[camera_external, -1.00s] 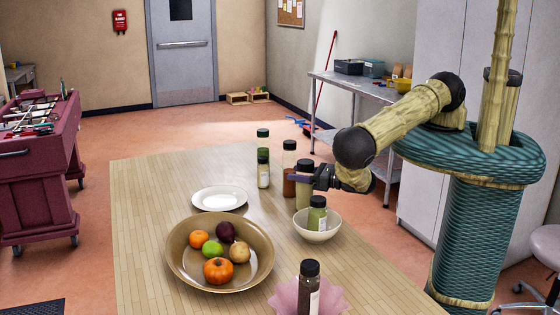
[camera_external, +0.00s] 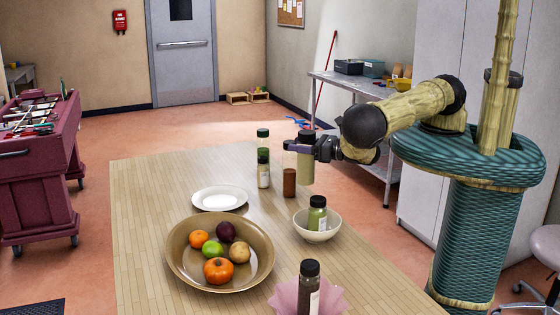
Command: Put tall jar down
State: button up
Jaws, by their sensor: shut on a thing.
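The tall jar (camera_external: 306,172) has a dark lid and pale green contents. It is upright in my gripper (camera_external: 300,149), which is shut on it near the top, just under the lid. The jar is in the air near the table's right edge, and its base looks clear of the wooden table (camera_external: 150,220). Whether the two touch is not clear.

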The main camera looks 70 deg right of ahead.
jog(key=shift+w+f, duration=0.1)
jog(key=shift+w, duration=0.1)
jog(key=w+a+r+b, duration=0.1)
jog(key=w+a+b, duration=0.2)
jog(key=w, duration=0.9)
jog(key=w+a+r+h+b, duration=0.1)
jog(key=w+a+b, duration=0.2)
jog(key=w, duration=1)
jog(key=b, duration=0.2)
jog(key=shift+a+m+b, duration=0.15)
jog(key=shift+m+b, duration=0.15)
jog(key=shift+b, duration=0.05)
notch_tip(320, 180, down, 6)
jog(key=p, duration=0.2)
jog(key=shift+f, duration=0.15)
jog(key=shift+f, duration=0.1)
